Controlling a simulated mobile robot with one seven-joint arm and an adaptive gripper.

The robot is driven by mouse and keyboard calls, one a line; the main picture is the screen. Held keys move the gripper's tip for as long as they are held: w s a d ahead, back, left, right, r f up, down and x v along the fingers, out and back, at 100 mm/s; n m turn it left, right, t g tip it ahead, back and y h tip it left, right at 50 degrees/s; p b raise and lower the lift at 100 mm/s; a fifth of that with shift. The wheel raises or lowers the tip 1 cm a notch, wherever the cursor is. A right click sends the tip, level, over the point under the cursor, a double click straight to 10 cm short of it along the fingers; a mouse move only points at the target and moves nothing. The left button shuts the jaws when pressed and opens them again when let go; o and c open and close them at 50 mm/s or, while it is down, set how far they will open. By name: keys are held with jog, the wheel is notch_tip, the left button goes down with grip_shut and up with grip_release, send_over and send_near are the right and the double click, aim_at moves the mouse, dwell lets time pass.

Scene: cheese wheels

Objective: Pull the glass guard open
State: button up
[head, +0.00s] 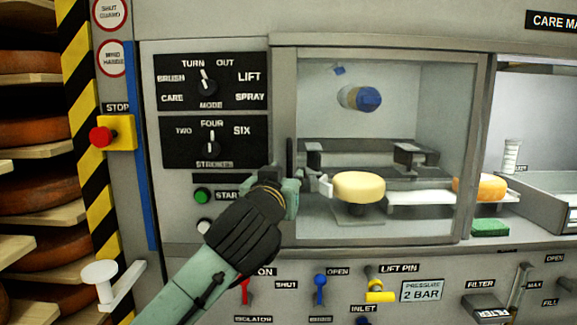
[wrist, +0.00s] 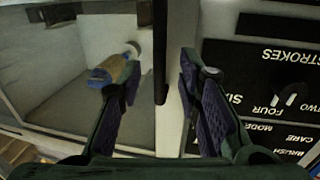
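The glass guard (head: 473,140) is a clear pane in a grey frame. It stands shut, as far as I can tell, in front of a pale yellow cheese wheel (head: 359,187). Its dark upright handle (head: 290,158) is at the guard's left edge and shows as a dark bar in the wrist view (wrist: 160,50). My gripper (head: 305,182) is at the lower part of the handle, hiding some of it. In the wrist view my gripper (wrist: 160,72) is open, with a finger on each side of the bar and gaps visible on both sides.
Left of the guard is a panel with a mode dial (head: 208,86) and strokes dial (head: 211,149). A red stop button (head: 102,137) sits further left. Below are a red lever (head: 244,290), a blue lever (head: 320,288) and a yellow lift pin (head: 379,288).

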aim_at(289, 172)
jog(key=shift+w+d+p, duration=0.2)
jog(key=shift+w+p, duration=0.05)
jog(key=shift+w, duration=0.8)
jog(key=shift+w+d+p, duration=0.2)
jog(key=shift+w, duration=0.85)
jog(key=shift+c, duration=0.2)
grip_shut()
